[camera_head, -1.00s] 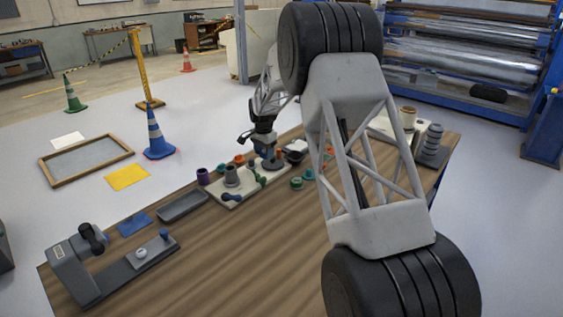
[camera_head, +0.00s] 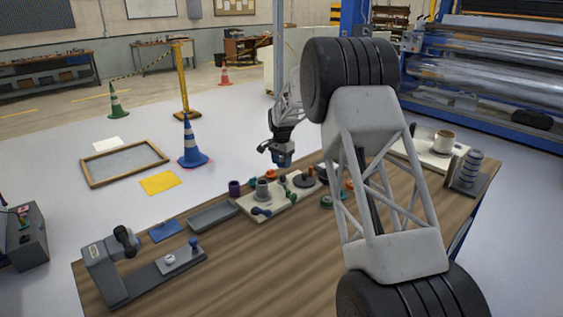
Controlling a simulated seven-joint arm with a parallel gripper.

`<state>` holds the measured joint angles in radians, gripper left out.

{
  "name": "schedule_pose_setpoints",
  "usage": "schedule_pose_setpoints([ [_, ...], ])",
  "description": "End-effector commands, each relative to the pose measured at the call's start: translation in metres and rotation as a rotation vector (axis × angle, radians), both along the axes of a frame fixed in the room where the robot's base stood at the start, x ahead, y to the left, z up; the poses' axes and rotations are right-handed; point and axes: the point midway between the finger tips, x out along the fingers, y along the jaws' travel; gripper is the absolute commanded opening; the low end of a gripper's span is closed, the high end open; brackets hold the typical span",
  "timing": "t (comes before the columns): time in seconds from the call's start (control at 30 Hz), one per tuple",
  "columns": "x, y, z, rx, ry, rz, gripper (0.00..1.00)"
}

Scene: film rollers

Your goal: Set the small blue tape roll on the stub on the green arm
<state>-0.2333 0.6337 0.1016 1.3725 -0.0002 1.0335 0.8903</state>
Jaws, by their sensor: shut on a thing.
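My gripper (camera_head: 281,153) hangs above the far part of the wooden table, over the pale board. It is shut on the small blue tape roll (camera_head: 282,161), which shows as a blue band under the fingers and is apart from the board. The green arm (camera_head: 288,189) looks like a small slanted green piece on the board, below and slightly right of the gripper in the picture. Its stub is too small to make out clearly. The fingertips are too small to see in detail.
The pale board (camera_head: 252,210) also carries a grey cup (camera_head: 262,189), a dark disc (camera_head: 304,181) and a blue piece (camera_head: 261,211). A purple roll (camera_head: 234,188) stands beside it. A grey tray (camera_head: 213,217) lies to its left. The table's near middle (camera_head: 265,260) is clear.

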Motion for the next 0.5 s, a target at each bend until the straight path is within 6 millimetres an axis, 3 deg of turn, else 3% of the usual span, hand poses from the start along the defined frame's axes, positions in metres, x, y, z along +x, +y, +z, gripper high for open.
schedule_pose_setpoints([
  [0.5,0.0,0.0,-0.018,0.0,0.001,0.0,0.32],
])
